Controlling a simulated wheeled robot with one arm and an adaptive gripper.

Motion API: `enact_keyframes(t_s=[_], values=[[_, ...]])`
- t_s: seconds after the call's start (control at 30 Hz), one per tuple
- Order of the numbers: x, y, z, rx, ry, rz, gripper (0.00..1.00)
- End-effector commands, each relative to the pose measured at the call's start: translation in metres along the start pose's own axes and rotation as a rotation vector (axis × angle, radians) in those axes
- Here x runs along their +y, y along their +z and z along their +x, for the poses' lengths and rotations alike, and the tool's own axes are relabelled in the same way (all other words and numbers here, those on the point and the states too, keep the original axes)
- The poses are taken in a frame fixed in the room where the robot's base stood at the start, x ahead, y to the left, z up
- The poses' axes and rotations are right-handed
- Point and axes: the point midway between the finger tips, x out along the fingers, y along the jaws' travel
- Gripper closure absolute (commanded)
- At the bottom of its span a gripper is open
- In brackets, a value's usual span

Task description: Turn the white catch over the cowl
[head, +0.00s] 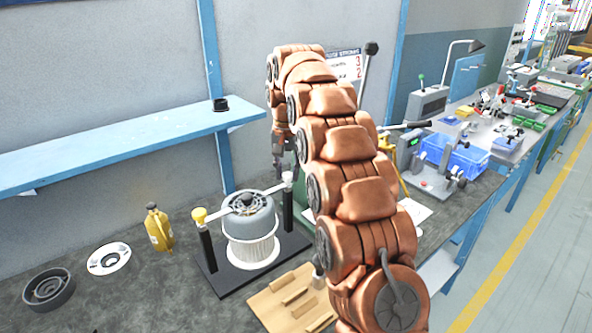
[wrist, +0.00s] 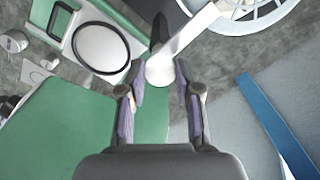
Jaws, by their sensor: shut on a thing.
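The blower stands on a black base (head: 213,279) in the head view, with a grey cowl (head: 249,222) on a white ribbed body (head: 252,250). The white catch (head: 288,177) sits on the right post. In the wrist view its white knob (wrist: 160,71) is between my fingertips, and its arm runs up and right to the rim of the spoked cowl (wrist: 262,22). My gripper (wrist: 160,82) is shut on the knob; in the head view my gripper (head: 284,165) is partly hidden by my arm.
A wooden tray (head: 264,306) is in front. A blue-edged shelf (head: 120,136) is behind. The wrist view shows a black ring (wrist: 101,72).

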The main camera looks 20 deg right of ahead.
Motion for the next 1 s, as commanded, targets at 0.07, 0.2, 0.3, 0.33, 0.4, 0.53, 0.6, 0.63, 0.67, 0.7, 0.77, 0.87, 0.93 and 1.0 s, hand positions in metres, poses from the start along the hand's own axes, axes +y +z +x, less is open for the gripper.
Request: enact_keyframes(t_s=[0.07, 0.2, 0.3, 0.33, 0.4, 0.53, 0.6, 0.63, 0.67, 0.7, 0.77, 0.87, 0.93, 1.0], values=[[-0.0046, 0.0011, -0.0009, 0.005, 0.0, -0.022, 1.0], [-0.0089, 0.0029, -0.001, 0.005, 0.0, -0.045, 1.0], [-0.0098, 0.0034, -0.001, 0.005, 0.0, -0.05, 1.0], [-0.0099, 0.0034, -0.001, 0.005, 0.0, -0.05, 1.0], [-0.0099, 0.0035, -0.0011, 0.005, 0.0, -0.05, 1.0], [-0.0099, 0.0034, -0.0011, 0.005, 0.0, -0.049, 1.0], [-0.0099, 0.0035, -0.0012, 0.005, 0.0, -0.049, 0.65], [-0.0099, 0.0035, -0.0012, 0.005, 0.0, -0.049, 0.62], [-0.0099, 0.0036, -0.0011, 0.004, 0.0, -0.049, 0.59], [-0.0099, 0.0036, -0.0011, 0.004, 0.0, -0.049, 0.55], [-0.0098, 0.0037, -0.0008, 0.003, 0.0, -0.049, 0.48], [-0.0098, 0.0038, -0.0006, 0.003, 0.0, -0.048, 0.42], [-0.0098, 0.0038, -0.0006, 0.003, 0.0, -0.048, 0.42], [-0.0098, 0.0039, -0.0004, 0.002, 0.0, -0.048, 0.42]])
